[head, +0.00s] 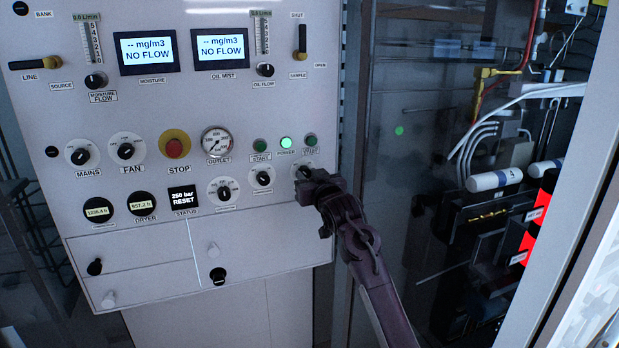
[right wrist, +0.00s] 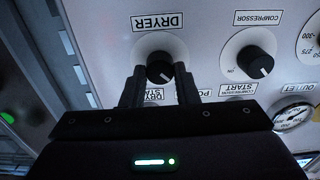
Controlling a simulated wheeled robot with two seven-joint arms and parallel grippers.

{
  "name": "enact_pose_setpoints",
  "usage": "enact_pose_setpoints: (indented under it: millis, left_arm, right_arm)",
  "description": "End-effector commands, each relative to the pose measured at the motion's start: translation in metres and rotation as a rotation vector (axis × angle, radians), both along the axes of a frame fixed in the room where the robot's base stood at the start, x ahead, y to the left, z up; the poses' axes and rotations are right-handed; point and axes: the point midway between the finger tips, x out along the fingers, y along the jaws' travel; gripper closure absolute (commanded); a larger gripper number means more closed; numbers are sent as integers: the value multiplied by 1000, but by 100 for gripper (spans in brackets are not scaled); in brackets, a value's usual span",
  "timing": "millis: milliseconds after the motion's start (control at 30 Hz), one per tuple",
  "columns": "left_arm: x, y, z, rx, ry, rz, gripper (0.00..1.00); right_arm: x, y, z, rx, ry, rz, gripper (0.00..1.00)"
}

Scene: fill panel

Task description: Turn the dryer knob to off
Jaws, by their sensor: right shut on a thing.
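The dryer knob (right wrist: 160,66) is a black knob on a round white dial on the panel, labelled DRYER in the right wrist view, where the picture is upside down. My right gripper (right wrist: 160,76) has one finger on each side of this knob and is shut on it. In the head view the right gripper (head: 311,181) is at the panel's right edge and covers most of the knob; only part of its white dial (head: 302,170) shows. The knob's exact pointer position cannot be read. My left gripper is not in view.
The compressor knob (head: 262,178) sits close to the left of the dryer knob in the head view. Start buttons and a lit green power light (head: 286,142) are just above. A red stop button (head: 174,148) is farther left. A glass door (head: 420,130) is right of the panel.

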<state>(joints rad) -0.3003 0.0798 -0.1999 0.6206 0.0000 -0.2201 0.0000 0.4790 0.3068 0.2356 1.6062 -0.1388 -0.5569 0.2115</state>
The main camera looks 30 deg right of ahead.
Motion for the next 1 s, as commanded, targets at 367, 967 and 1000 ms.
enact_pose_setpoints:
  millis: [367, 967, 1000]
  left_arm:
    - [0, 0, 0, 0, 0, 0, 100]
    - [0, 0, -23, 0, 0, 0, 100]
    - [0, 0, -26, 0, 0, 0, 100]
  right_arm:
    - [0, -1, 4, 0, -9, -2, 51]
    - [-38, 9, -3, 1, -5, -1, 51]
    - [-44, 10, -4, 1, -5, -1, 51]
